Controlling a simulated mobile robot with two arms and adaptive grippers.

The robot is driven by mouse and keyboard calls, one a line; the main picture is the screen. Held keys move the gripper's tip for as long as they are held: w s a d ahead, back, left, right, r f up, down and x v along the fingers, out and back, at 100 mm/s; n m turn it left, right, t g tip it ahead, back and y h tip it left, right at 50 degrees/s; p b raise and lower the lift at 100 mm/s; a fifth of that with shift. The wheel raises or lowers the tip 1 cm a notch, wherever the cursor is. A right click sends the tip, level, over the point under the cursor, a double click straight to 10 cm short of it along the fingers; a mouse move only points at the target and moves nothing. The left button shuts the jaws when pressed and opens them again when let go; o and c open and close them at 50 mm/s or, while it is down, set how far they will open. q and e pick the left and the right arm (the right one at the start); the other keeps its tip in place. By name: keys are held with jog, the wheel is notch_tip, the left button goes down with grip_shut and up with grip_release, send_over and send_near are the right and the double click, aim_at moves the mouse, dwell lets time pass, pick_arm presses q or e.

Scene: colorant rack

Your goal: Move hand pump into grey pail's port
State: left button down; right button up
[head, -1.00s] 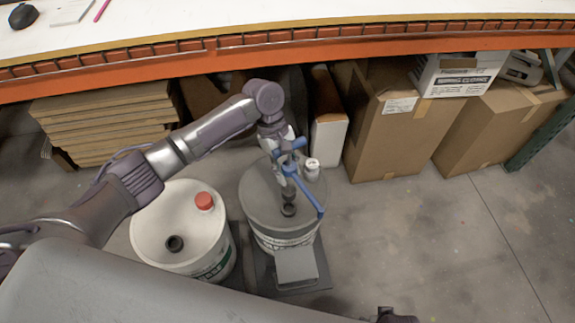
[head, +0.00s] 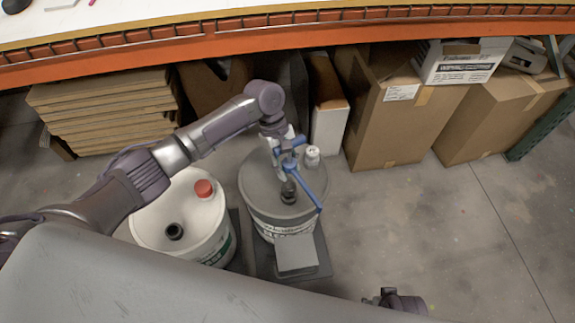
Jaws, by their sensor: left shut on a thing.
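The grey pail (head: 256,205) stands on the floor in the middle, with a white cap at the back right of its lid. Its dark port (head: 289,196) is near the front of the lid. My left gripper (head: 284,160) is shut on the blue hand pump (head: 312,190) above the lid. The pump's spout slants down to the right.
A white pail (head: 205,222) with a red cap and an open dark port stands close to the left. A grey scale platform (head: 296,254) lies in front of the grey pail. Cardboard boxes (head: 395,130) and an orange shelf beam (head: 250,45) are behind. Floor at the right is clear.

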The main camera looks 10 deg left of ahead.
pick_arm(q)
jog(key=shift+f, duration=1.45)
pick_arm(e)
jog(key=shift+w+r, duration=0.1)
jog(key=shift+r, duration=0.05)
pick_arm(q)
jog(key=shift+f, duration=0.15)
jog(key=c, duration=0.8)
grip_release()
jog(key=shift+o, duration=0.7)
jog(key=v, duration=1.2)
